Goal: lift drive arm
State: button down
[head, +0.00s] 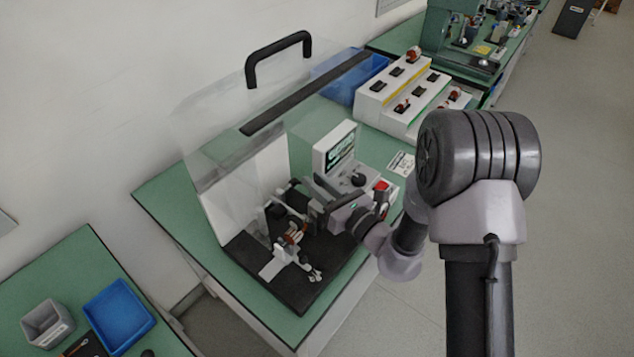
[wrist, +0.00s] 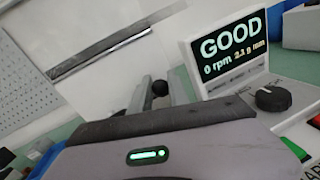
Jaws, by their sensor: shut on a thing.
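My gripper (head: 312,194) reaches in from the right over the test rig on the green bench. The drive arm itself is mostly hidden behind the gripper in both views. The rig, with a copper-coloured part (head: 293,237) in its middle, stands on a black base plate (head: 310,290). The tester screen (wrist: 232,46) reads GOOD and 0 rpm.
A clear cover with a black handle (head: 279,47) stands raised over the rig. The control box (head: 334,147) has a black dial (wrist: 272,98) and a red button (head: 381,185). A white sloped rack (head: 375,92) and a blue bin (head: 346,80) stand behind.

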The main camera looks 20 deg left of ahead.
dwell(0.3)
jog(key=r+p, duration=0.1)
jog(key=p, duration=0.3)
jog(key=shift+a+r+h, duration=0.15)
jog(key=shift+r+h, duration=0.15)
jog(key=shift+h, duration=0.1)
jog(key=shift+a+r+g+p, duration=0.1)
jog(key=shift+r+g+p, duration=0.25)
jog(key=shift+p, duration=0.8)
jog(key=p, duration=0.2)
jog(key=a+g+h+p, duration=0.1)
jog(key=p, duration=0.1)
jog(key=shift+w+n+h, duration=0.3)
jog(key=shift+f, duration=0.2)
jog(key=c, duration=1.3)
grip_release()
jog(key=shift+o, duration=0.2)
jog(key=shift+d, duration=0.15)
jog(key=p+v, duration=0.1)
jog(key=v, duration=1.6)
jog(key=shift+s+r, duration=0.15)
jog(key=shift+s, duration=0.05)
